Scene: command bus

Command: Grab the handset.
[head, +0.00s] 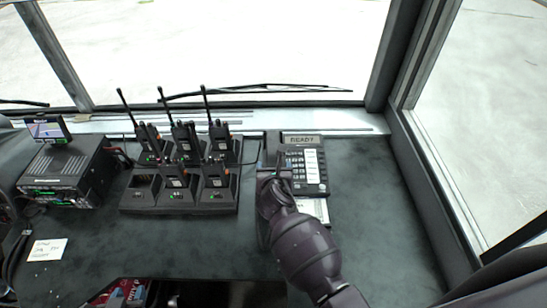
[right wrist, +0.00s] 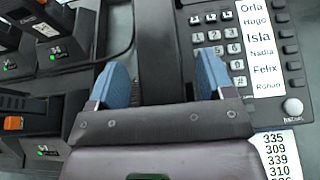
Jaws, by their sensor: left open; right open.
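The desk phone (head: 313,172) has a display reading READY, a keypad and name labels, and lies on the dark dashboard. Its dark handset (right wrist: 163,40) lies lengthwise along the left side of the keypad (right wrist: 212,50). In the head view my right gripper (head: 274,180) is over the handset and hides most of it. In the right wrist view my right gripper (right wrist: 161,75) is open, with one blue finger on each side of the handset. I see no clear contact and cannot tell how far down the fingers reach. My left gripper is not in view.
A charger rack (head: 178,209) with several upright radios stands just left of the phone. A radio unit (head: 65,180) with a small screen is at far left. A note (head: 48,250) lies in front of it. The dashboard right of the phone is clear up to the window frame.

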